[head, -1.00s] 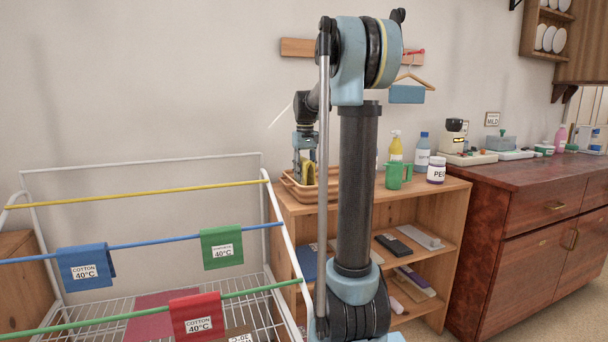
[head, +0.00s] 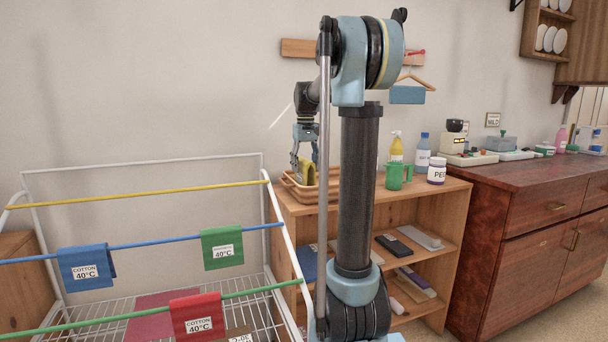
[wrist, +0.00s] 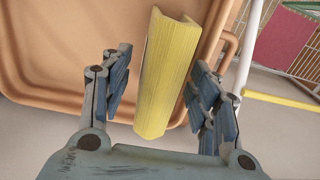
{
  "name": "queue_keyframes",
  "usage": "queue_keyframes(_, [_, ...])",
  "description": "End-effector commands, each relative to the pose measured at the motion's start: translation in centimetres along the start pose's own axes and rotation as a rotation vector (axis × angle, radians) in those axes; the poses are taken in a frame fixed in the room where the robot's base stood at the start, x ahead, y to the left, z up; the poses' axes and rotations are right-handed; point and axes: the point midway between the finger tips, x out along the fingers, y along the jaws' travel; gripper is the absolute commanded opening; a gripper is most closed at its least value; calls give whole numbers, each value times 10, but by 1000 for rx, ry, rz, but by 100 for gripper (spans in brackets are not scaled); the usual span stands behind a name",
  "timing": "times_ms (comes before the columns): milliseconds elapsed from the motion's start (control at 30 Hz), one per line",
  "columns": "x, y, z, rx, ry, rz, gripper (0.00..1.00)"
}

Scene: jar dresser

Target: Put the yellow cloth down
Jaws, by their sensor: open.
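The yellow cloth (wrist: 166,75) is folded over in a ridge and lies within the orange-brown tray in the wrist view, between my gripper's fingers with a gap on each side. In the head view the cloth (head: 304,172) shows as a small yellow patch at the tray. My gripper (wrist: 160,98) is open around the cloth, its fingers apart from it. In the head view my gripper (head: 305,152) points down over the tray (head: 297,192), which stands on the wooden shelf unit's left end. My arm hides part of the tray there.
A white drying rack (head: 150,157) with yellow, blue and green bars stands at the left. Blue, green and red cloths hang on it. A green mug (head: 393,177), a yellow spray bottle (head: 396,147) and a white jar (head: 436,170) stand right of my arm.

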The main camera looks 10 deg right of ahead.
Motion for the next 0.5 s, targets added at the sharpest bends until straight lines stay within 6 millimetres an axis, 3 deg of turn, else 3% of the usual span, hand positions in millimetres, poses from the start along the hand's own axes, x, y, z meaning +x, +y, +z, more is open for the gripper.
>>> queue_keyframes(300, [-59, 0, 0, 0, 0, 0, 55])
queue_keyframes(500, [-82, 0, 0, 1, 0, 0, 55])
